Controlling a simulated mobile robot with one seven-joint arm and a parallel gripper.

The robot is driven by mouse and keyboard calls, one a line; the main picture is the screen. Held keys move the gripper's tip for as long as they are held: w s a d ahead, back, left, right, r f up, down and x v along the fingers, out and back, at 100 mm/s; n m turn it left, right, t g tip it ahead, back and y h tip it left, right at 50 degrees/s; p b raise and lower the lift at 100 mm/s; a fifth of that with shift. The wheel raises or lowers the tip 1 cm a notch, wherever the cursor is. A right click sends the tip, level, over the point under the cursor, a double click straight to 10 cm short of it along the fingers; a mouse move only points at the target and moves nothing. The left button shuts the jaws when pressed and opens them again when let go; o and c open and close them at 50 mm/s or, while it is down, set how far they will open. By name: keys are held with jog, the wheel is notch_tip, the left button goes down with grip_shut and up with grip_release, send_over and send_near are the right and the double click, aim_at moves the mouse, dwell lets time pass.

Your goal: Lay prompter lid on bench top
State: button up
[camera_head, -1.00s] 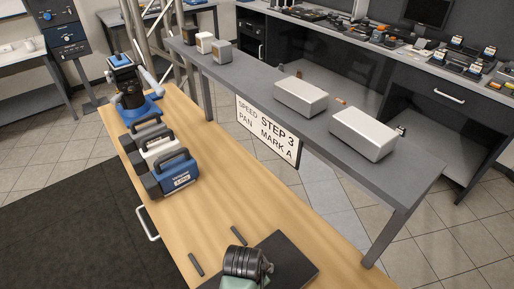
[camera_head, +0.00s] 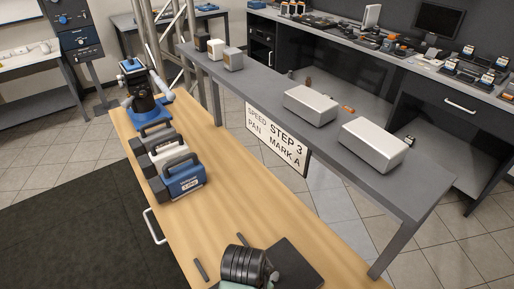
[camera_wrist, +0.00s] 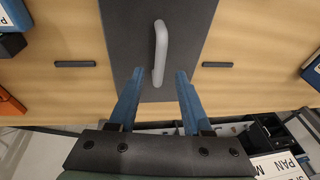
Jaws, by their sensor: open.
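A flat dark panel, which looks like the prompter lid (camera_wrist: 195,20), has a grey bar handle (camera_wrist: 160,45) in the wrist view. The panel lies on or just above the light wood bench top (camera_wrist: 60,30); I cannot tell which. It also shows at the bottom of the head view (camera_head: 298,267), partly hidden by my arm. My gripper (camera_wrist: 159,73) is open, its two blue fingers apart on either side of the handle's near end, holding nothing. In the head view my wrist hides the fingers and the handle.
Two short dark strips (camera_wrist: 75,64) (camera_wrist: 217,65) flank the panel. Blue, grey and black cases (camera_head: 183,178) and a blue-based device (camera_head: 147,98) stand along the bench's far part. A grey shelf (camera_head: 262,78) with boxes runs alongside. The bench middle is clear.

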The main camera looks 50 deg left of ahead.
jog(key=v, duration=0.6)
dwell(0.5)
